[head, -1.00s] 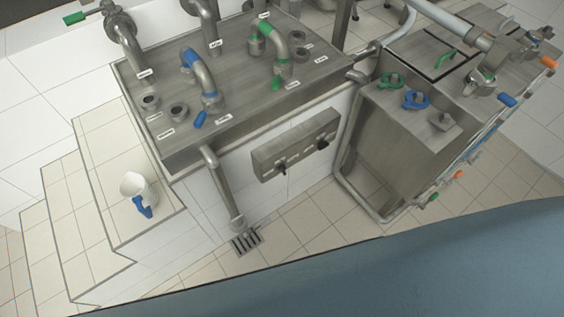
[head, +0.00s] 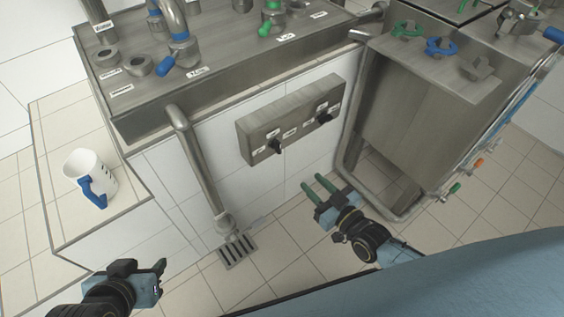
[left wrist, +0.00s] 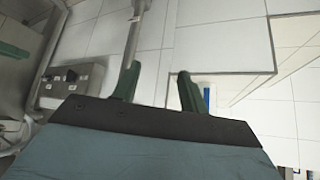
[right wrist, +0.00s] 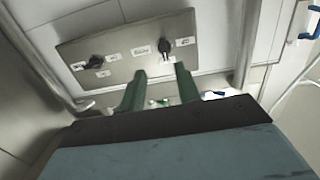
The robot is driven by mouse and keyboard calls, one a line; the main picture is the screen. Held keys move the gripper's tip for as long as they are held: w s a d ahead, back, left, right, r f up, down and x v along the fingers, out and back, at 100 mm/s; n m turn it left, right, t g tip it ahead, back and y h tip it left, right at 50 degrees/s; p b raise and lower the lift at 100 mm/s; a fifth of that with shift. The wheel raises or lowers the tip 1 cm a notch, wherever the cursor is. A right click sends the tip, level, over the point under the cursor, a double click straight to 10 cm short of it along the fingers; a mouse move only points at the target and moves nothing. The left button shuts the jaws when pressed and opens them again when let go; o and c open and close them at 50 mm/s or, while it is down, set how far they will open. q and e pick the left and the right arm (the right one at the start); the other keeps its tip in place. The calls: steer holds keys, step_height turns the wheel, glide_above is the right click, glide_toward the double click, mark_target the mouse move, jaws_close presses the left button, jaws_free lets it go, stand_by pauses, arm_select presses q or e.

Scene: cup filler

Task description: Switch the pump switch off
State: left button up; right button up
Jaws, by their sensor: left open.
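A grey switch panel (head: 290,100) is on the white tiled wall below the steel counter. It carries two black rotary switches, a left one (head: 275,147) and a right one (head: 323,118). Their small labels are unreadable, so I cannot tell which is the pump switch. In the right wrist view the panel (right wrist: 125,55) lies ahead of the fingers. My right gripper (head: 315,186) is open and empty, below and apart from the panel. My left gripper (head: 160,268) is open and empty at the lower left, far from the panel. The panel also shows in the left wrist view (left wrist: 72,92).
A white jug (head: 82,165) with a blue handle stands on the tiled ledge at left. A drain pipe (head: 197,165) runs down to a floor grate (head: 236,251) left of the panel. A steel tank (head: 420,110) stands to the right. Space before the panel is clear.

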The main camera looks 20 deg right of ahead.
steer(key=r, duration=0.1)
steer(key=b, duration=0.3)
glide_toward(281, 148)
steer(key=w, duration=0.3)
steer(key=shift+t+y, duration=0.3)
steer(key=shift+t, duration=0.1)
steer(key=x, duration=0.2)
steer(key=b+x, duration=0.1)
steer(key=x, duration=0.1)
steer(key=a+f+b+x, duration=0.1)
steer(key=x, duration=0.1)
steer(key=shift+s, duration=0.15)
arm_select(q)
steer(key=w+d+r+t+h, duration=0.2)
steer(key=r+t, duration=0.4)
steer(key=r, duration=0.3)
steer(key=w+d+r+t+h, duration=0.2)
steer(key=w+d+r+t, duration=0.1)
steer(key=r+t, duration=0.4)
steer(key=shift+w+r+m+t+h, duration=0.3)
steer(key=shift+r, duration=1.4)
arm_select(e)
steer(key=shift+a, duration=0.1)
arm_select(q)
steer(key=shift+d, duration=0.1)
arm_select(e)
jaws_close()
